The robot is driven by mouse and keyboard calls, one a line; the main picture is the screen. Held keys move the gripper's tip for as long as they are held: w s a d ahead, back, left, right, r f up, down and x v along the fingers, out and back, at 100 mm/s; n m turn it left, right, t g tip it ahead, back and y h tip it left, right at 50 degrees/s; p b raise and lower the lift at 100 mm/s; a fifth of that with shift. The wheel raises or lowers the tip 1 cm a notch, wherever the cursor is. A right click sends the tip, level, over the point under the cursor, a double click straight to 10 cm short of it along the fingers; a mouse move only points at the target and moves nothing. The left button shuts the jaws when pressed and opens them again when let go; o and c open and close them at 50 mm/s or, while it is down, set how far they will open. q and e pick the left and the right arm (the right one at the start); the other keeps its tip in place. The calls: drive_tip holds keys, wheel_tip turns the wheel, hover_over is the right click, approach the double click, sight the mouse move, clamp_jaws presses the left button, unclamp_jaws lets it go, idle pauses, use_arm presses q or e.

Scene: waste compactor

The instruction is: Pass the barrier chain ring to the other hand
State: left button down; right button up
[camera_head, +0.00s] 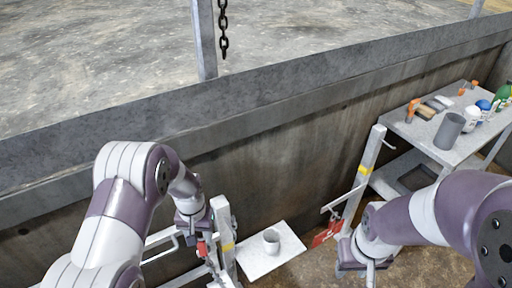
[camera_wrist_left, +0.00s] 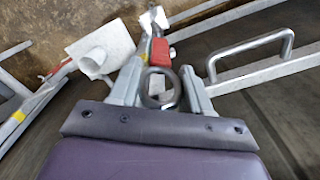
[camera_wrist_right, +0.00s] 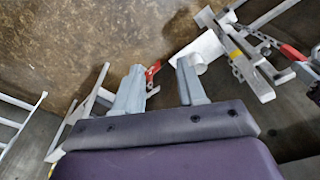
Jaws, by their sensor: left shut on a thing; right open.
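The barrier chain ring (camera_wrist_left: 147,92) is a dark grey metal loop. In the left wrist view it sits between the fingers of my left gripper (camera_wrist_left: 160,80), which is shut on it. A red piece (camera_wrist_left: 159,52) shows just beyond the ring. In the head view my left gripper (camera_head: 203,240) is low, left of centre, by a grey post with a yellow band; the ring is too small to make out there. My right gripper (camera_head: 366,274) is lower right, well apart from the left. In the right wrist view (camera_wrist_right: 158,85) its fingers are spread and empty.
A grey post (camera_head: 365,170) with a red plate (camera_head: 328,232) stands near my right arm. A table (camera_head: 415,127) with containers is at right. A concrete wall (camera_head: 285,90) runs behind; a chain (camera_head: 223,30) hangs beyond.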

use_arm(q)
drive_tip(key=shift+w+d+r, duration=0.1)
drive_tip(key=shift+d+r, duration=0.05)
drive_tip(key=shift+r, duration=0.15)
use_arm(e)
drive_tip(key=shift+o, duration=1)
drive_tip(key=shift+s+f, duration=0.1)
drive_tip(key=shift+f, duration=0.15)
wheel_tip(320, 180, down, 6)
drive_tip(key=s+r+n+g, duration=0.1)
drive_tip(key=s+g, duration=0.1)
drive_tip(key=w+a+f+n+t+y, duration=0.3)
drive_tip(key=w+a+f+n+t, duration=0.25)
drive_tip(key=w+f, duration=0.4)
drive_tip(key=w+a+r+n+t+y, duration=0.2)
drive_tip(key=a+r+n+t+y, duration=0.3)
drive_tip(key=a+r+y, duration=0.65)
use_arm(q)
drive_tip(key=d+r+m, duration=0.7)
drive_tip(key=d+r, duration=0.5)
drive_tip(key=r, duration=0.5)
drive_tip(key=shift+m, duration=0.3)
use_arm(e)
drive_tip(key=w+a+m, duration=0.1)
drive_tip(key=w+a, duration=0.6)
drive_tip(key=a, duration=0.2)
drive_tip(key=shift+a+r+t, duration=0.25)
drive_tip(key=shift+r+t, duration=0.1)
drive_tip(key=shift+t, duration=0.1)
